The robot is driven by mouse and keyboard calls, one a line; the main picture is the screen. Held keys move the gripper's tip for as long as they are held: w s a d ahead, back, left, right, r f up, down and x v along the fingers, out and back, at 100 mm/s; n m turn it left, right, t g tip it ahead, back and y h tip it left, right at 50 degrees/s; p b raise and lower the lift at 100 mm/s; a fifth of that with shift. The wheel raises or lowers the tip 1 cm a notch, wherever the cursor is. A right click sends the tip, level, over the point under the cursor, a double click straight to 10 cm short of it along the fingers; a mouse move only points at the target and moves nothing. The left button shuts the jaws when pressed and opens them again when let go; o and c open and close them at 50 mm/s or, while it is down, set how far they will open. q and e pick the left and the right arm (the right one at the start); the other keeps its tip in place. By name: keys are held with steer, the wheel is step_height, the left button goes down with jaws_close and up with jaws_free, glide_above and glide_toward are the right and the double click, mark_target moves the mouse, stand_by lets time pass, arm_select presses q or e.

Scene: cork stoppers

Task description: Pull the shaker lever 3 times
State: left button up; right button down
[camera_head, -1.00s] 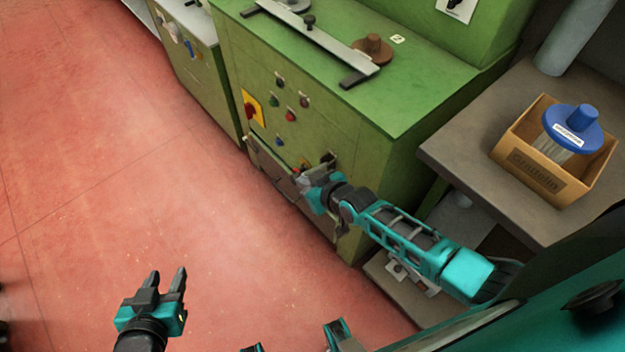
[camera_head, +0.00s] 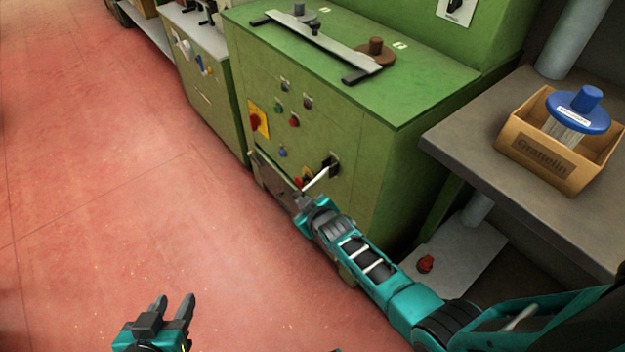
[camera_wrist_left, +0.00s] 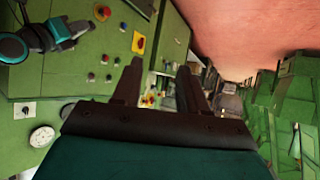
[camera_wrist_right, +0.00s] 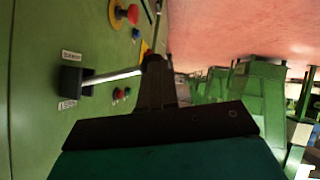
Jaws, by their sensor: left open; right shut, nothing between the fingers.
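The shaker lever (camera_head: 317,181) is a pale metal rod that comes out of a black mount (camera_head: 331,165) on the front of the green cabinet. In the head view it slants down and left to my right gripper (camera_head: 302,202). In the right wrist view the lever (camera_wrist_right: 112,76) runs from its mount to the fingertips of my right gripper (camera_wrist_right: 153,64), which are shut with nothing between them. The lever's tip is hidden there, and I cannot tell whether they touch. My left gripper (camera_head: 176,299) is open and empty over the red floor, far from the lever.
The green cabinet (camera_head: 385,160) carries several buttons and a red knob on a yellow plate (camera_head: 258,120). A grey table (camera_head: 465,150) with a cardboard box (camera_head: 540,158) stands at the right. The red floor (camera_head: 90,200) at the left is clear.

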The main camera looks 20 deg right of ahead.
steer(key=shift+w+r+p, duration=0.2)
steer(key=shift+r+p, duration=0.6)
steer(key=shift+r, duration=0.3)
arm_select(q)
steer(key=shift+r, duration=0.8)
steer(key=shift+a, duration=0.1)
